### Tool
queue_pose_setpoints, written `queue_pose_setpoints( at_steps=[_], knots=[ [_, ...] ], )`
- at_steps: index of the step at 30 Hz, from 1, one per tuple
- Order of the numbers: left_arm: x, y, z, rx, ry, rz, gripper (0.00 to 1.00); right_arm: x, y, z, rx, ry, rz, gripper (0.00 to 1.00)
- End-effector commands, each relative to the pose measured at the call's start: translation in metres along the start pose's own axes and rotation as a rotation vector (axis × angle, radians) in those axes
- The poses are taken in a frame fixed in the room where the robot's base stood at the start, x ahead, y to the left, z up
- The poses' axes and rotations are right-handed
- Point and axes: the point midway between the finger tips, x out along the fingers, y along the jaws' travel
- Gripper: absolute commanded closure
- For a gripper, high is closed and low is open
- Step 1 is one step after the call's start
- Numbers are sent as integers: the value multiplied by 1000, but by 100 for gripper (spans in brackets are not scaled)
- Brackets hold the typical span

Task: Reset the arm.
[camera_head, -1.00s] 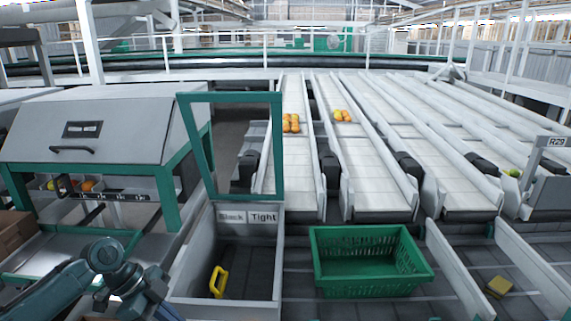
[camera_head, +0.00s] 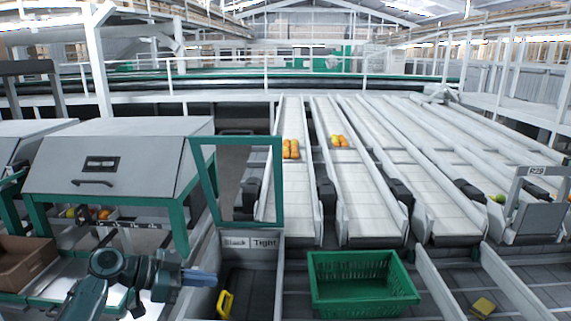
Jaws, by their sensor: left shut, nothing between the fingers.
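My left arm comes in at the lower left. My left gripper (camera_head: 200,278) is shut and empty, pointing right, in front of the grey bin wall below the "Slack Tight" label (camera_head: 250,242). My right gripper is not in view.
A green crate (camera_head: 362,303) stands right of the bin with the yellow handle (camera_head: 225,305). A grey hooded machine (camera_head: 120,160) is at the left, with a brown box (camera_head: 22,262) below it. Orange tomatoes (camera_head: 290,149) lie on the sloping white lanes. A yellow block (camera_head: 483,306) lies at the lower right.

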Motion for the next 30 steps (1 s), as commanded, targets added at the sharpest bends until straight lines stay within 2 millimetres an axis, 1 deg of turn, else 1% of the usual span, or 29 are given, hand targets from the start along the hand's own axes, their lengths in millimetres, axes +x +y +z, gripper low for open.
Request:
queue_pose_setpoints(
  at_steps=[1, 5, 8, 10, 12, 15, 18, 21, 24, 27, 29, 30],
  knots=[
    [0, -14, 13, -38, -46, -76, 100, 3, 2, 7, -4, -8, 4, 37],
    [-10, -54, 32, -136, -132, -300, 100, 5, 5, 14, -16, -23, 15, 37],
    [-26, -88, 43, -194, -171, -503, 100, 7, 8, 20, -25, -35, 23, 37],
    [-42, -112, 48, -221, -180, -662, 100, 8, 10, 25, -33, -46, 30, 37],
    [-62, -134, 48, -228, -169, -821, 100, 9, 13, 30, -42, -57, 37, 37],
    [-90, -157, 41, -208, -123, -1011, 100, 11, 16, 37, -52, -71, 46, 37],
    [-112, -172, 28, -163, -62, -1147, 100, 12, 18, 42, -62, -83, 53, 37],
    [-129, -180, 13, -105, 6, -1247, 100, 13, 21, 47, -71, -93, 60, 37],
    [-142, -184, -4, -35, 78, -1317, 100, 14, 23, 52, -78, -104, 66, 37],
    [-113, -157, 29, -58, 45, -1265, 100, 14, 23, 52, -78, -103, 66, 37],
    [-98, -141, 46, -70, 30, -1236, 100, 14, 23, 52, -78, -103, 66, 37],
    [-89, -129, 57, -78, 19, -1217, 100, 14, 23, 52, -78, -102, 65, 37]
  ],
)
